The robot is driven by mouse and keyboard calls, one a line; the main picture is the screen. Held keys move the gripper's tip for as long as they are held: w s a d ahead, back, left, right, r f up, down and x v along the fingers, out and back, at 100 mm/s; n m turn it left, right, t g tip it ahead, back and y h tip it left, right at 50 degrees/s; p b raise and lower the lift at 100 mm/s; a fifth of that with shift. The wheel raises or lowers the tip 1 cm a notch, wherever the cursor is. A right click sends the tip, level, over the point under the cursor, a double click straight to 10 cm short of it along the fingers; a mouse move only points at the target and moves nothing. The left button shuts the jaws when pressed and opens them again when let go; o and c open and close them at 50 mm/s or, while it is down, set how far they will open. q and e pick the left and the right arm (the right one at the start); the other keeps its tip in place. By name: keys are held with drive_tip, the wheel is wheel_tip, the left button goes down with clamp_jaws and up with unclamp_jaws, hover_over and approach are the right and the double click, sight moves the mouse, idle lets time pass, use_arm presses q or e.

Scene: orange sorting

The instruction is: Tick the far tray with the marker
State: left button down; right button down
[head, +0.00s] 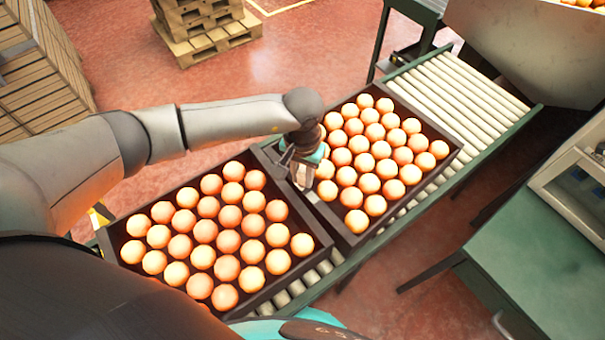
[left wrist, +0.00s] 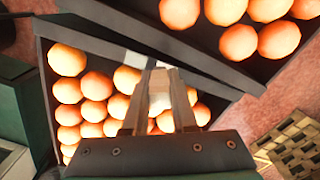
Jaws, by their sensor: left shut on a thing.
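The far tray (head: 449,164) is dark and holds rows of oranges on the roller conveyor. It fills the lower part of the left wrist view (left wrist: 46,97). A white label (left wrist: 136,58) lies along its wall facing the near tray. My left gripper (head: 300,176) is over that wall; in the left wrist view its fingers (left wrist: 159,95) are shut on a slim whitish thing, taken as the marker (left wrist: 159,88). The fingers hide much of it. I cannot tell whether its tip touches the label. My right gripper is not in view.
The near tray (head: 322,246), also full of oranges, stands close beside the far tray. Bare rollers (head: 455,85) run beyond. A green table (head: 540,260) stands at right, wooden pallets (head: 208,38) at the back, and slatted crates (head: 40,80) at left.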

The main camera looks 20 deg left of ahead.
use_arm(q)
drive_tip(key=shift+s+f+b, duration=0.1)
drive_tip(key=shift+f+b, duration=0.5)
drive_tip(key=shift+b, duration=0.15)
idle(1.6)
drive_tip(key=shift+w+a+b, duration=0.45)
drive_tip(key=shift+w+a, duration=0.05)
drive_tip(key=shift+a, duration=0.3)
drive_tip(key=shift+s+d+r, duration=0.15)
drive_tip(key=shift+s+d, duration=0.15)
drive_tip(key=shift+d, duration=0.3)
idle(0.7)
drive_tip(key=shift+r, duration=0.15)
drive_tip(key=shift+r+p, duration=2.25)
drive_tip(key=shift+r, duration=1.15)
